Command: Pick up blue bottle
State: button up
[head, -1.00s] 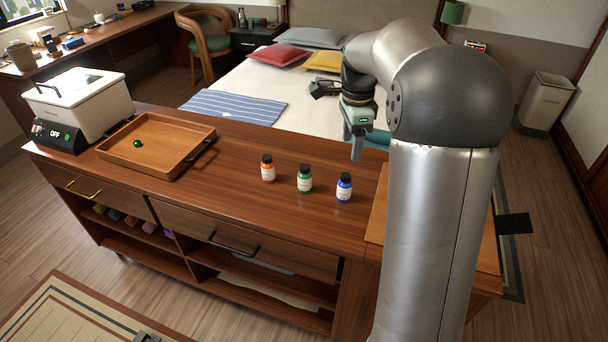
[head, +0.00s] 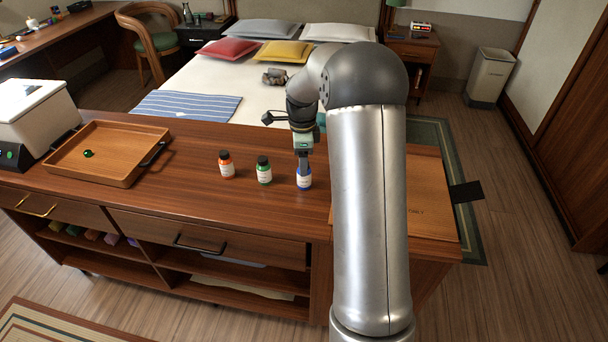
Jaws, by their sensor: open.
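The blue bottle (head: 304,182) stands upright on the wooden counter, the rightmost of three small bottles in a row. Its body is blue with a white label. My gripper (head: 304,170) points down right at the blue bottle's top and hides its cap. The jaws are open; I cannot tell whether the fingers are around the bottle or in front of it, or whether they touch it.
A green bottle (head: 264,171) and an orange bottle (head: 226,165) stand to the left. A wooden tray (head: 75,172) holding a small green item and a white appliance (head: 35,115) are farther left. A wooden board (head: 425,208) lies to the right. Behind is a bed (head: 265,85).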

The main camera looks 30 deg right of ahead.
jog(key=f, duration=0.5)
jog(key=shift+s+d+p, duration=0.2)
jog(key=shift+p, duration=0.2)
jog(key=c, duration=1.1)
jog(key=shift+r, duration=0.1)
